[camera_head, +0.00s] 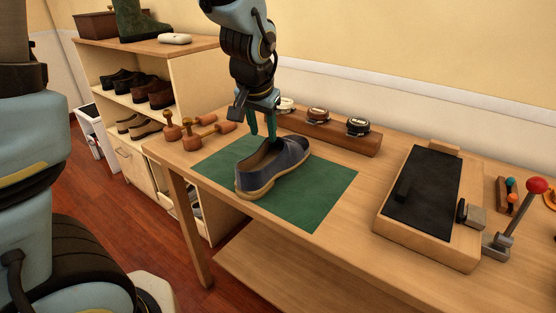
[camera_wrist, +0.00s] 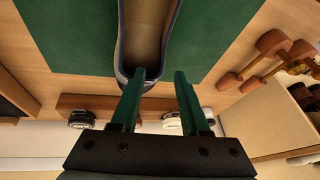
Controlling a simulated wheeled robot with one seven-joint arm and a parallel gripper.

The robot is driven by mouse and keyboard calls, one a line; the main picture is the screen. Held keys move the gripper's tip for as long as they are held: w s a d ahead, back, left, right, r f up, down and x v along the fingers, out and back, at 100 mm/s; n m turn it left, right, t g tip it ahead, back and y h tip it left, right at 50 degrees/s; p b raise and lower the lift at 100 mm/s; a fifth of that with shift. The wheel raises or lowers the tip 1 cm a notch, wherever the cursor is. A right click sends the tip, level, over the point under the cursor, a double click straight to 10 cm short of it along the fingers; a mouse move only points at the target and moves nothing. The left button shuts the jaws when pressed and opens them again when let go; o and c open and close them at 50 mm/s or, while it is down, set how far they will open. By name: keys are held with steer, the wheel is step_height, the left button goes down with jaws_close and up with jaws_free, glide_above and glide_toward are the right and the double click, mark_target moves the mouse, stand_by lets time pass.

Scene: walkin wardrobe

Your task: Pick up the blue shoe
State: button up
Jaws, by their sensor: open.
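The blue shoe (camera_head: 282,165) sits on a green mat (camera_head: 322,190) on the wooden workbench. It has a tan sole and lining. My gripper (camera_head: 262,130) is above the bench, at the far side of the shoe, with its green fingers pointing down and apart. In the wrist view, my gripper (camera_wrist: 158,75) has one end of the shoe's opening (camera_wrist: 147,35) showing between and just beyond its fingertips, nearer the left finger. Nothing is held. Whether a finger touches the shoe cannot be told.
A wooden rack with round tins (camera_head: 318,130) stands behind the mat. A wooden box with a black top (camera_head: 425,190) and a red-knobbed lever (camera_head: 520,215) are at right. A shelf of shoes (camera_head: 140,88) stands at left.

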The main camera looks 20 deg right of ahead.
mark_target(265, 142)
steer(key=shift+p+x, duration=0.4)
steer(key=shift+x, duration=2.65)
steer(key=shift+w, duration=0.1)
steer(key=shift+c, duration=0.3)
jaws_close()
steer(key=shift+r, duration=0.1)
